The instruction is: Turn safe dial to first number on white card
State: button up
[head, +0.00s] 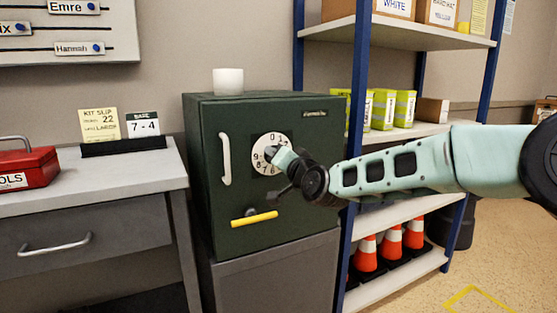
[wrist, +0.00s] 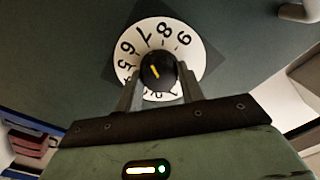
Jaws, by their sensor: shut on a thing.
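The dark green safe (head: 215,150) stands on a grey cabinet, with a white numbered dial (head: 259,142) on its door. The dial also shows in the wrist view (wrist: 196,58), where 5 to 9 run along the top. My gripper (head: 275,155) is shut on the black dial knob (wrist: 158,70), one finger on each side. The knob's yellow mark slants to the upper left there, toward about 6 to 7; I cannot tell exactly. In the head view my gripper hides the knob and the dial's right side. The white card (head: 143,125) on the desk reads "7 - 4".
A white door handle (head: 225,159) is left of the dial, and a yellow lever (head: 254,219) is below it. A white cup (head: 228,81) stands on the safe. A shelf rack (head: 353,130) is close on the right. A red toolbox (head: 25,165) sits on the desk.

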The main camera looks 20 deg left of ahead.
jog(key=shift+f, duration=0.15)
jog(key=o, duration=1)
jog(key=shift+c, duration=0.2)
jog(key=v, duration=1.7)
jog(key=shift+d, duration=0.2)
jog(key=shift+s+p, duration=0.2)
jog(key=shift+p, duration=0.1)
